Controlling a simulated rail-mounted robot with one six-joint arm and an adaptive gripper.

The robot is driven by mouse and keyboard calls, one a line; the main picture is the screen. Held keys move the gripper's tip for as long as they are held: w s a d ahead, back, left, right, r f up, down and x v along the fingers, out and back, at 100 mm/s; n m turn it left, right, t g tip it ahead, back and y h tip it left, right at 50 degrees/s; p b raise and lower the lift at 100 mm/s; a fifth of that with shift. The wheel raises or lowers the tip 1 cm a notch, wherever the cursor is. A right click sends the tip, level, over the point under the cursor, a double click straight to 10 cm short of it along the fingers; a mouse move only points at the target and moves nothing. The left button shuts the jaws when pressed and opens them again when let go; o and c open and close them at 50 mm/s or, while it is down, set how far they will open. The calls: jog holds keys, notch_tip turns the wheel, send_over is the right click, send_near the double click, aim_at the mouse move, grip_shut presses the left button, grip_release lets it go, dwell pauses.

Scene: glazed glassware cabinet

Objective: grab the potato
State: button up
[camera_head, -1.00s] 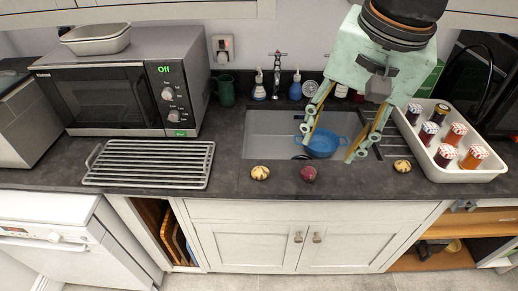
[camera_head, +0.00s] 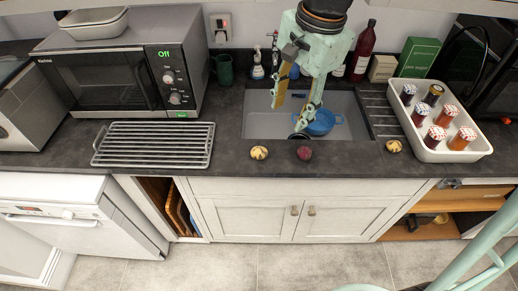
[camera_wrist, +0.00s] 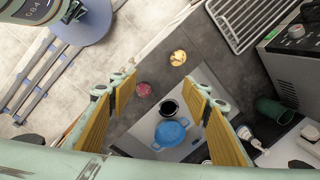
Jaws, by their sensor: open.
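Three small roundish items lie along the counter's front edge in the head view: a mottled yellow-brown one (camera_head: 259,153), a dark red one (camera_head: 304,153) and another yellowish one (camera_head: 394,146). I cannot tell for sure which is the potato. My gripper (camera_head: 291,112) is open and empty above the sink, behind the red item. In the wrist view, the open fingers (camera_wrist: 163,86) frame the red item (camera_wrist: 143,89), the blue pot (camera_wrist: 170,133) and a dark round vessel (camera_wrist: 169,108). The left yellow-brown item (camera_wrist: 178,58) lies beyond the fingertips there.
The sink (camera_head: 262,126) holds the blue pot. A wire rack (camera_head: 155,144) and microwave (camera_head: 118,88) stand left. A white tray (camera_head: 467,153) with several jars stands right. Bottles and boxes line the back. The counter strip around the small items is clear.

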jog(key=w+a+f+m+g+p, duration=0.1)
jog(key=w+a+f+m+p, duration=0.4)
jog(key=f, duration=0.4)
jog(key=shift+w+a+f+m+p, duration=0.35)
jog(key=shift+w+p, duration=0.2)
jog(key=shift+w, duration=0.45)
jog(key=b, duration=0.1)
send_over(260, 149)
jog(key=shift+w+d+f, duration=0.1)
jog(key=shift+d+f, duration=0.05)
jog(key=shift+f, duration=1.95)
jog(key=shift+d+f, duration=0.15)
jog(key=shift+f, duration=1.95)
jog(key=shift+f, duration=0.15)
jog(key=shift+a+f+b, duration=0.15)
jog(key=shift+f+b, duration=0.2)
jog(key=shift+f, duration=0.9)
jog(key=shift+a+f+b, duration=0.15)
jog(key=shift+f+b, duration=0.2)
jog(key=shift+f, duration=0.85)
jog(key=shift+c, duration=0.8)
jog(key=c, duration=0.8)
